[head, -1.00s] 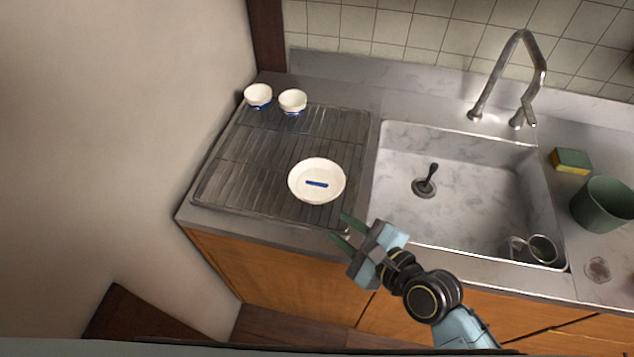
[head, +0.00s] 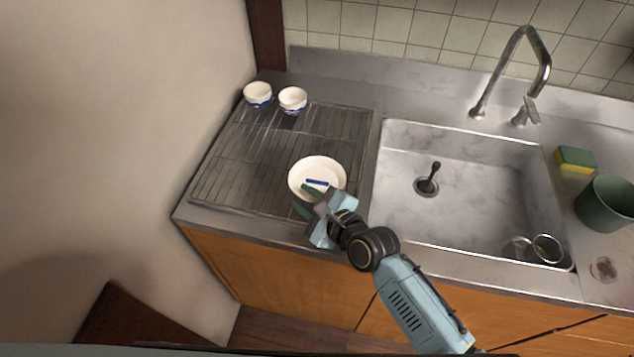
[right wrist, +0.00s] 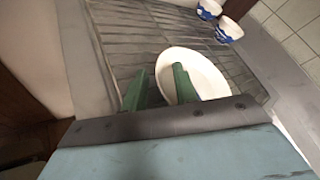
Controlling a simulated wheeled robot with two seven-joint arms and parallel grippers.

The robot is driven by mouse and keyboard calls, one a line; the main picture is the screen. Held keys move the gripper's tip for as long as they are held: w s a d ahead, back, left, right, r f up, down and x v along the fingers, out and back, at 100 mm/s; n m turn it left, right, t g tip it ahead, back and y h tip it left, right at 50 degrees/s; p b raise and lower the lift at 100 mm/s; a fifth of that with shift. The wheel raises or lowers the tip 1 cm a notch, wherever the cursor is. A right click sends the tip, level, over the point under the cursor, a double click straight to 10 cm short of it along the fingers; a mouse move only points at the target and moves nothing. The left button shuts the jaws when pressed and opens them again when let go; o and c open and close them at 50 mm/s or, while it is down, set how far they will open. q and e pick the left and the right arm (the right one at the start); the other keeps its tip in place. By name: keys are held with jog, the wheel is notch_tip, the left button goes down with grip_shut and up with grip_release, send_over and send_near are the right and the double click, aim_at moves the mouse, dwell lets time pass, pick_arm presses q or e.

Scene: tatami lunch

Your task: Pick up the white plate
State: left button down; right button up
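The white plate (head: 332,167), round and shallow with a short blue mark in its middle, lies on the ribbed metal drainboard (head: 240,160) left of the sink. My right gripper (head: 306,198) is at the plate's near-left rim with its green fingers apart. In the right wrist view, the plate (right wrist: 208,77) shows beyond the fingers (right wrist: 159,75). One finger overlaps the plate and the other is just outside its rim. I cannot tell whether either finger touches it. The gripper hides part of the near rim. My left gripper is not in view.
Two white-and-blue bowls (head: 257,94) (head: 292,100) stand at the drainboard's back. The sink (head: 450,205) holds a dark plunger-like item (head: 430,178) and a cup (head: 545,249). A faucet (head: 545,65), sponge (head: 575,160) and green container (head: 608,203) are right. A wall bounds the left.

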jog(key=shift+c, duration=0.2)
grip_shut()
